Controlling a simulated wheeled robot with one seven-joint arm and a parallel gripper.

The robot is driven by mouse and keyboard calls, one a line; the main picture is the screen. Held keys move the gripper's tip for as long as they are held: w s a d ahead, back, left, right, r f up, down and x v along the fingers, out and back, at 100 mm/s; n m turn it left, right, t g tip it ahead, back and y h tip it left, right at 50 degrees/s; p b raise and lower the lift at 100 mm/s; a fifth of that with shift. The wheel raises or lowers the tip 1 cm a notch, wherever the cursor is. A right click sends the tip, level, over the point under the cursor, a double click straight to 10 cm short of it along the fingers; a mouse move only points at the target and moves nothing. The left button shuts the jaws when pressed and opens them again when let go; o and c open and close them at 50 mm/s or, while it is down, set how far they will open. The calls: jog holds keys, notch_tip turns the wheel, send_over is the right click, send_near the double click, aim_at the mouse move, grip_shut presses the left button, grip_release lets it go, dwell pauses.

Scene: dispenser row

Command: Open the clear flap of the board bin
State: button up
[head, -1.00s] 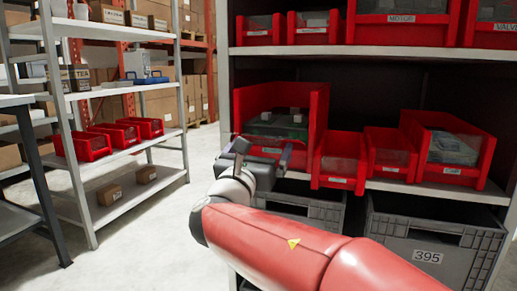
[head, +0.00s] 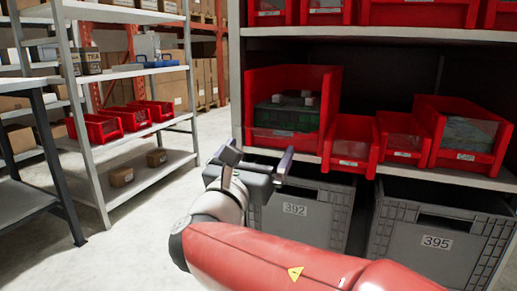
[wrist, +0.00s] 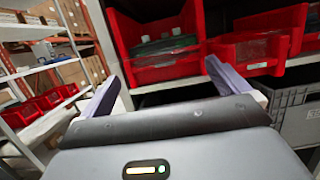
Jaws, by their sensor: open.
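The large red bin (head: 334,95) stands at the left end of the shelf, with dark green boards (head: 285,115) and small pale blocks inside. I take it as the board bin; its label is hidden or unreadable. Its clear flap (head: 283,142) spans the lower front opening and looks down; its exact tilt is hard to tell. The bin (wrist: 111,45) and flap (wrist: 168,56) also show ahead in the wrist view. My gripper (head: 257,156) is open and empty, in front of and slightly below the bin, apart from the flap. Its fingers (wrist: 165,88) spread wide in the wrist view.
Smaller red bins (head: 350,143) and another large red bin (head: 470,135) stand to the right on the same shelf (head: 410,176). Grey crates (head: 300,212) sit below it. A grey rack (head: 130,75) stands left; the floor (head: 135,235) between is clear.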

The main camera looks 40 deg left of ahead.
aim_at(277, 131)
jog(key=shift+c, duration=0.3)
